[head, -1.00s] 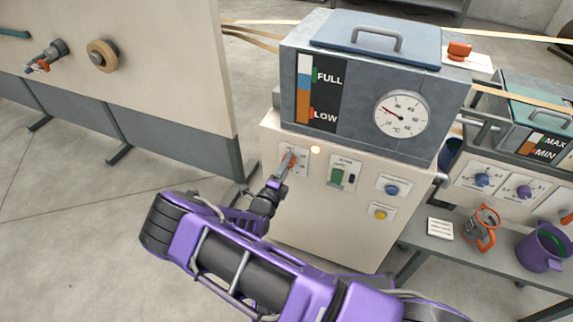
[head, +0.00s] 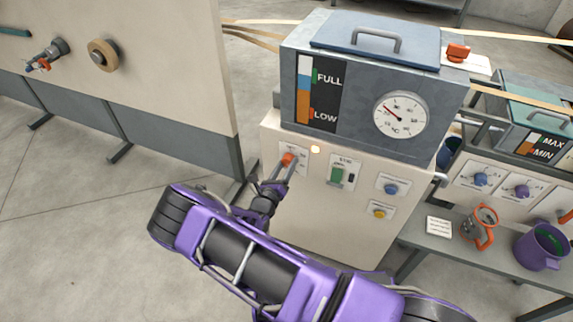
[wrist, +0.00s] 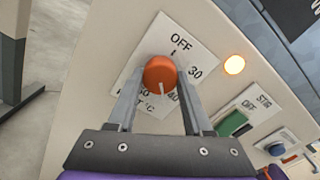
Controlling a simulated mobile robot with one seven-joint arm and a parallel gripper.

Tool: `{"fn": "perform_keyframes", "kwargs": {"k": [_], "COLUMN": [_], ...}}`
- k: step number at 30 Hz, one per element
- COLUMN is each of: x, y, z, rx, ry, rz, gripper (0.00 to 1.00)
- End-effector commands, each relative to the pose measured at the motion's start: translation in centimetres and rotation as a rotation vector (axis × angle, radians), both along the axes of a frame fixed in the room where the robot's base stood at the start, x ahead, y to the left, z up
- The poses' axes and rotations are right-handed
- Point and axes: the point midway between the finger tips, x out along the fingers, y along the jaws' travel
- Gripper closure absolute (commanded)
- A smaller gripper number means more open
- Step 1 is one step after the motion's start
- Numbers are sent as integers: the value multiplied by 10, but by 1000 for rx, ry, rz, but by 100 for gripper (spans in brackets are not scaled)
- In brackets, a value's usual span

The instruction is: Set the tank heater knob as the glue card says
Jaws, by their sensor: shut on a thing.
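The tank heater knob (head: 288,159) is orange-red and sits on a white dial plate (wrist: 195,48) on the cream cabinet front. My gripper (head: 282,170) reaches it from below. In the wrist view its two fingers are shut on the knob (wrist: 160,72), one on each side. The dial shows OFF at the top, 30 at right, 40 at lower right and a partly hidden 50 at lower left. The knob's white pointer line points down, roughly between 40 and 50. A small white card (head: 439,227) lies on the right bench; its text is too small to read.
The grey tank (head: 360,85) with a round thermometer (head: 400,114) stands above. A lit lamp (head: 315,149) and a green switch (head: 337,176) are right of the knob.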

Motion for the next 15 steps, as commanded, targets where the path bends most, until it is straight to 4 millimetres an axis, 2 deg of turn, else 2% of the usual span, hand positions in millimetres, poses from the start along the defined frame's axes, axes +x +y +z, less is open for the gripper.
{"fn": "perform_keyframes", "kwargs": {"k": [15], "x": [0], "y": [1], "z": [-1], "rx": [452], "ry": [-162], "rz": [-1], "gripper": [100]}}
